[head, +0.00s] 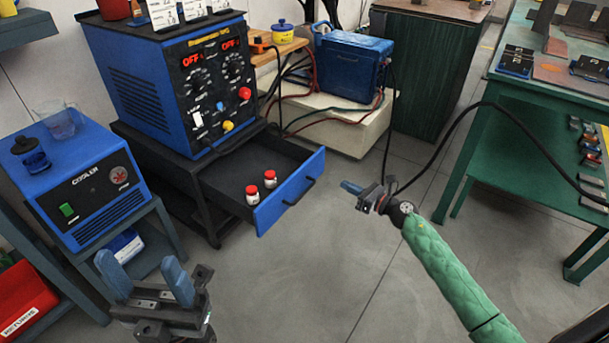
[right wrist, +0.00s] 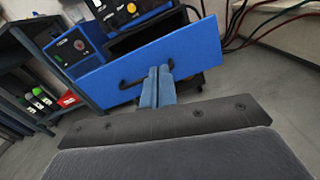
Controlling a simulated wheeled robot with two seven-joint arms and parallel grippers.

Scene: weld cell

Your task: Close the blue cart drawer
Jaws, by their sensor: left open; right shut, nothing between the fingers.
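The blue cart drawer (head: 290,196) is pulled out from the black cart (head: 180,165) under the blue power unit. Two white bottles with red caps (head: 252,194) (head: 270,179) stand inside it. The drawer's blue front, with its dark handle (head: 298,190), faces right in the head view. The drawer front (right wrist: 195,50) also fills much of the right wrist view. My right gripper (head: 350,187) is shut and empty, to the right of the drawer front; in the head view a gap of floor shows between them. My left gripper (head: 142,271) is open and empty at the lower left, near the cooler.
The blue cooler (head: 75,180) stands on a shelf stand at left, with a red bin (head: 25,300) below. A green table (head: 540,110) stands at right. A black cable (head: 450,140) hangs across the right side. The floor before the drawer is clear.

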